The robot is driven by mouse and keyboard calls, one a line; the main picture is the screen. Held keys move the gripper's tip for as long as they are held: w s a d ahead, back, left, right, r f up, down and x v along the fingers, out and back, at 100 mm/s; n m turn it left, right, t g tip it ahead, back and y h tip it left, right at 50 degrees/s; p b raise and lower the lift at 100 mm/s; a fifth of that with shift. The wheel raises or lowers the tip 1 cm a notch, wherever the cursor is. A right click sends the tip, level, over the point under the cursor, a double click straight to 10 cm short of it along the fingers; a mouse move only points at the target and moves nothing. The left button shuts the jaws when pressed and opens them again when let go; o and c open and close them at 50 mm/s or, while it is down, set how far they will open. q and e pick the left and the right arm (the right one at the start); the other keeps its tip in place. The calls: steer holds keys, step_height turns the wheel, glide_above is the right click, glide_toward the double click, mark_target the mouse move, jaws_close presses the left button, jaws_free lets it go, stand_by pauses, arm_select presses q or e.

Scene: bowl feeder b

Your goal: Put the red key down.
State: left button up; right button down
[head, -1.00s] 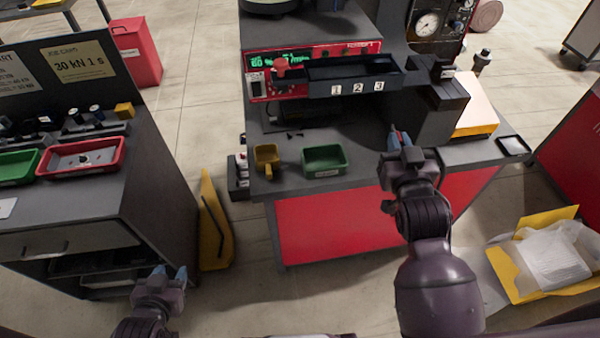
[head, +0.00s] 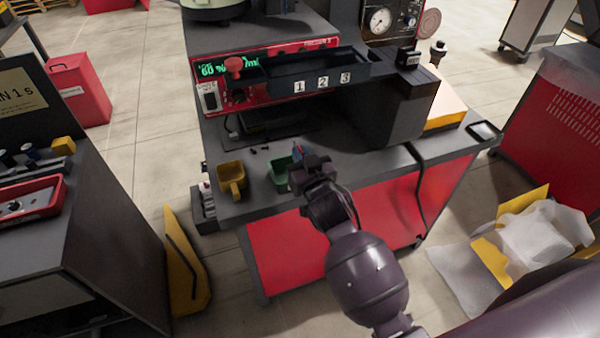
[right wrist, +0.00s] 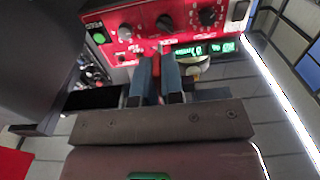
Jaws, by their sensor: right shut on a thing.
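My right gripper (head: 297,155) is over the worktable's front part, in front of and partly covering the green bin (head: 277,173). In the right wrist view, its two blue fingers (right wrist: 158,80) are shut on a narrow red thing, the red key (right wrist: 157,88). Only a thin strip of the key shows between the fingers. In the head view the key is too small to tell its shape. Whether it touches anything below cannot be told. My left gripper is not in view.
Small black pieces (head: 260,149) lie behind. A dark rack (head: 318,76) numbered 1, 2, 3 overhangs the table in front of a red control panel (head: 215,88). A dark cable hangs over the front edge at right.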

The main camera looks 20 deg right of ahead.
steer(key=shift+f+b, duration=0.5)
steer(key=shift+f, duration=1.85)
steer(key=shift+f, duration=0.1)
steer(key=shift+f, duration=0.35)
steer(key=shift+f+b, duration=0.2)
steer(key=shift+b, duration=0.1)
steer(key=c, duration=1.2)
jaws_free()
steer(key=shift+c, duration=0.2)
steer(key=shift+r, duration=0.2)
